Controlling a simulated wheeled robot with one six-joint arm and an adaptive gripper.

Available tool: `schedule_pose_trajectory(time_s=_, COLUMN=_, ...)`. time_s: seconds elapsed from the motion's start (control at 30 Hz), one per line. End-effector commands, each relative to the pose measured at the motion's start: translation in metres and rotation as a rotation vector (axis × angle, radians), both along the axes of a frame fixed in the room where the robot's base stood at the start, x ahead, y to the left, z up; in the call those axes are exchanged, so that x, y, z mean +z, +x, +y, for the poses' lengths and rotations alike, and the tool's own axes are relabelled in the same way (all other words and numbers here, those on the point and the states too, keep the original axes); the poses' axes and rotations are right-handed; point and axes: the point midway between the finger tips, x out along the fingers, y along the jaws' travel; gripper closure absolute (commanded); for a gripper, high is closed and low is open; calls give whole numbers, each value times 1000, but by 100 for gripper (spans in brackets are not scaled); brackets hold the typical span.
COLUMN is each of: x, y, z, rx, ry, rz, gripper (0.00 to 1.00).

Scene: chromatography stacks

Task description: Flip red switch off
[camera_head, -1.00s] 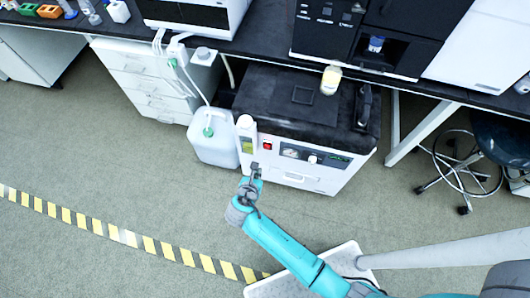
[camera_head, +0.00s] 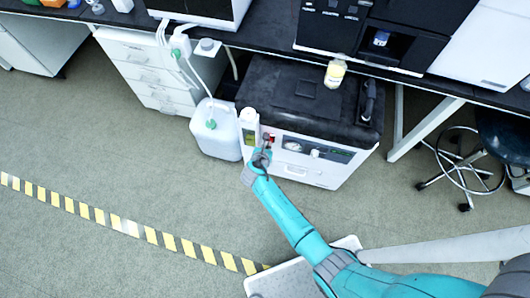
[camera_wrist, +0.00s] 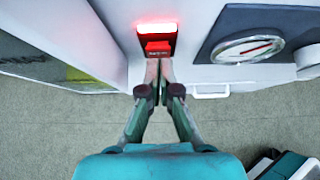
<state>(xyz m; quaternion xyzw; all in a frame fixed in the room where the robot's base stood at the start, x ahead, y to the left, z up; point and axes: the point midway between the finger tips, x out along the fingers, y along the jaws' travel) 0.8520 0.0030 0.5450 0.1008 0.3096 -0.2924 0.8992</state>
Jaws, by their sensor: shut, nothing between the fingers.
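The red switch (camera_wrist: 157,46) is on the white front panel of the floor-standing unit, set in a dark frame. Its upper part glows bright red in the wrist view. In the head view the switch (camera_head: 271,138) shows just above my gripper tip. My gripper (camera_wrist: 157,66) is shut and empty, its fingertips together just below the switch, at the frame's lower edge. Whether the tips touch it I cannot tell. The white unit (camera_head: 325,165) with a black top stands under the bench.
A pressure gauge (camera_wrist: 247,48) sits right of the switch. A white bottle (camera_head: 249,130) stands at the unit's left front, and a white jerrycan (camera_head: 214,135) with tubes is further left. A yellow-labelled bottle (camera_head: 335,73) is above the unit.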

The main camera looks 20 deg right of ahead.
Motion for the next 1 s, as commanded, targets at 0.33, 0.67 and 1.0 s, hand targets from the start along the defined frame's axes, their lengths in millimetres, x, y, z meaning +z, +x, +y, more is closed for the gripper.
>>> schedule_pose_trajectory(time_s=0.33, x=1, y=5, z=-3, rx=1, ry=0, rz=0, gripper=100)
schedule_pose_trajectory(time_s=0.67, x=3, y=10, z=-6, rx=1, ry=0, rz=0, gripper=100)
schedule_pose_trajectory(time_s=1.0, x=9, y=10, z=-7, rx=0, ry=-1, rz=-1, gripper=100)
